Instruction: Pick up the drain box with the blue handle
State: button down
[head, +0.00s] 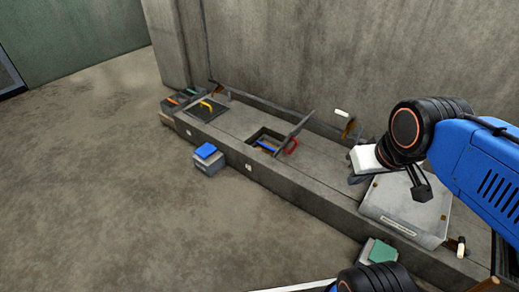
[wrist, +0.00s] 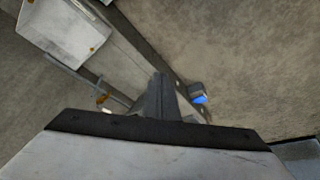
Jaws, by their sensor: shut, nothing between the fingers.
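A blue handle (head: 267,148) shows inside a square opening (head: 259,138) in the long concrete ledge in the head view. The drain box under it is mostly hidden in the dark opening. A hatch lid (head: 296,128) with a red handle (head: 291,147) stands tilted up at the opening's right edge. My gripper (wrist: 160,80) is shut and empty in the wrist view, with its grey fingers together. In the head view my arm's end is above the right part of the ledge, well to the right of the opening and apart from the blue handle.
A grey box with a blue top (head: 207,153) stands on the floor against the ledge. A yellow-handled hatch (head: 207,106) lies farther left. A large pale panel (head: 402,207) lies under my arm, and a green-topped box (head: 378,252) is in front. The floor at left is clear.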

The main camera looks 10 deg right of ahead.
aim_at(267, 151)
jog(key=i+j+z, duration=0.15)
jog(key=i+j, duration=0.2)
jog(key=i+j+z, duration=0.15)
jog(key=i+j, duration=0.2)
jog(key=i+j+z, duration=0.15)
jog(key=i+j, duration=0.25)
jog(key=i+j+z, duration=0.15)
jog(key=i+j, duration=0.15)
jog(key=j, duration=0.2)
jog(key=i+j+z, duration=0.15)
jog(key=i+j, duration=0.15)
jog(key=j, duration=0.2)
